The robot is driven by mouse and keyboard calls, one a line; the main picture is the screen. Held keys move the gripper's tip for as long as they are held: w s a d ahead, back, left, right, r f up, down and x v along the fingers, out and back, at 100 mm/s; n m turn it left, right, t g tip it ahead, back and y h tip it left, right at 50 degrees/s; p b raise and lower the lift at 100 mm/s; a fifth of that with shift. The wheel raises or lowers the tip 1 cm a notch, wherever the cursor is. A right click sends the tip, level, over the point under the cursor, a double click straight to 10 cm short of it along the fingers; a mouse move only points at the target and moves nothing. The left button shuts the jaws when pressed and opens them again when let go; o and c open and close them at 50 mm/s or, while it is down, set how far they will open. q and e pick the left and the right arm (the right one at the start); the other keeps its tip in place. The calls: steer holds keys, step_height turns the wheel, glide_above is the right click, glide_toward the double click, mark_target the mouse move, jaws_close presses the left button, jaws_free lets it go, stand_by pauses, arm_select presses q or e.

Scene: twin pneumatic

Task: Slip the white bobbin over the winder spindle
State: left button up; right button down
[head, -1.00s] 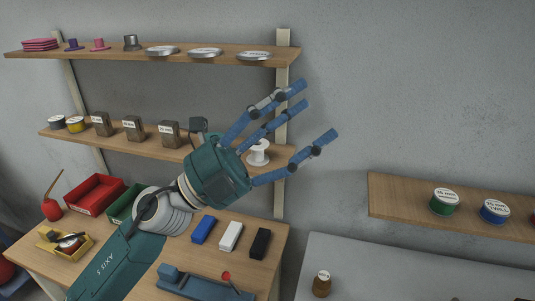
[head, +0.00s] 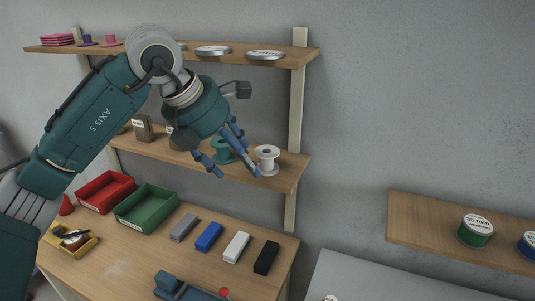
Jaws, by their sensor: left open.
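The white bobbin (head: 267,163) stands upright near the right end of the middle shelf. My left gripper (head: 238,172) is open and empty, its blue fingers pointing down and right in front of that shelf. One fingertip shows close to the bobbin's left side; I cannot tell whether they touch. A teal bobbin (head: 222,150) stands to the left of the white one, partly behind the fingers. I cannot make out the winder spindle; a blue device (head: 185,288) with a red knob is cut off at the bottom edge. My right gripper is not in view.
The workbench below holds a red bin (head: 105,192), a green bin (head: 147,208), a yellow tray (head: 68,241) and several small blocks, including a black one (head: 266,257). A right shelf (head: 420,228) carries labelled spools.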

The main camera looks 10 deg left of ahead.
mark_target(264, 170)
arm_select(q)
steer(key=shift+w+d+p, duration=0.2)
steer(key=shift+w+d, duration=0.25)
steer(key=shift+w, duration=0.2)
steer(key=shift+w+d+p, duration=0.2)
steer(key=shift+w+d, duration=0.25)
steer(key=shift+w, duration=0.15)
steer(key=shift+w+d+r+p, duration=0.1)
steer(key=shift+w+d+p, duration=0.1)
steer(key=shift+p, duration=0.1)
steer(key=w+p, duration=0.1)
steer(key=w+d+p, duration=0.2)
steer(key=shift+w+d+f, duration=0.25)
steer(key=shift+w+f, duration=0.25)
steer(key=shift+f, duration=0.1)
steer(key=shift+a, duration=0.1)
steer(key=shift+c, duration=0.5)
steer(key=shift+f, duration=0.1)
steer(key=c, duration=1)
